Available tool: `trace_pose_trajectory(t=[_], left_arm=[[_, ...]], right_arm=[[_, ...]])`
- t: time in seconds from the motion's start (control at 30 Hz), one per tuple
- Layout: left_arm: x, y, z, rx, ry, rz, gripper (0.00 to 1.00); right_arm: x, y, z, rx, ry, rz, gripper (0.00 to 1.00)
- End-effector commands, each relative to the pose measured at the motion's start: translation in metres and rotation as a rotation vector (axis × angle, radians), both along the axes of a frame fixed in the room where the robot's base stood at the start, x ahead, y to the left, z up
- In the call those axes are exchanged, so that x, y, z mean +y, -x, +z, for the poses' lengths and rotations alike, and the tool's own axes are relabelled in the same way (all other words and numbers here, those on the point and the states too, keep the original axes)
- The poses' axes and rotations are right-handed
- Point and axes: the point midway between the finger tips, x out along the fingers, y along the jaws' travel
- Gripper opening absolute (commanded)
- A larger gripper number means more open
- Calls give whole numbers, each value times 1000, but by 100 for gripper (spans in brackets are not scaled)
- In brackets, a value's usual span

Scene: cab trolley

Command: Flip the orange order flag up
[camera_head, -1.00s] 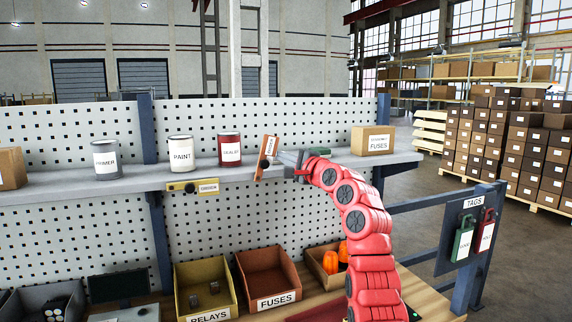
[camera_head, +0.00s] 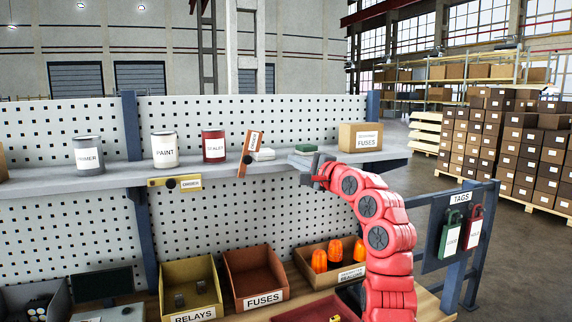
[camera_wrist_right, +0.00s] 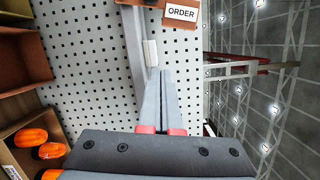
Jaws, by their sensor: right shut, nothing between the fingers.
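The orange order flag (camera_head: 252,147) stands nearly upright at the shelf's front edge, tilted slightly to the right at its top. Its black pivot knob and a white label show on it. In the right wrist view the flag (camera_wrist_right: 160,5) crosses the top edge with its ORDER label readable. My right gripper (camera_head: 293,160) is right of the flag, apart from it, with a clear gap between. In the wrist view its fingers (camera_wrist_right: 160,75) are together and empty, pointing toward the flag. My left gripper is not in view.
The shelf (camera_head: 110,180) holds primer, paint and sealer (camera_head: 214,147) cans, a white item (camera_head: 264,154), a green item (camera_head: 306,148) and a fuses box (camera_head: 360,137). A yellow flag (camera_head: 159,182) lies level on the shelf front. Bins (camera_head: 252,272) stand below.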

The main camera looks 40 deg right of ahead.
Motion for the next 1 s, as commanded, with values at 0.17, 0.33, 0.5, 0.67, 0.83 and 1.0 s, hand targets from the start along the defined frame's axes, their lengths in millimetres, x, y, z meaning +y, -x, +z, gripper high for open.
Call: trace_pose_trajectory(t=[0.17, 0.33, 0.5, 0.67, 0.83, 1.0], left_arm=[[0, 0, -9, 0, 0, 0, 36], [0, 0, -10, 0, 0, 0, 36], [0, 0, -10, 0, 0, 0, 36], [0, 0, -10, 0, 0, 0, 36], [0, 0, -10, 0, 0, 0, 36], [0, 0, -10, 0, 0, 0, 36]], right_arm=[[0, 23, -3, -1, 0, 0, 0], [1, 31, -2, 0, 1, 1, 0], [0, 31, -2, 1, 0, 1, 0], [0, 31, -2, 1, -1, 1, 0], [0, 31, -2, 1, -1, 1, 0], [-6, 18, -15, -52, 7, -25, 0]])
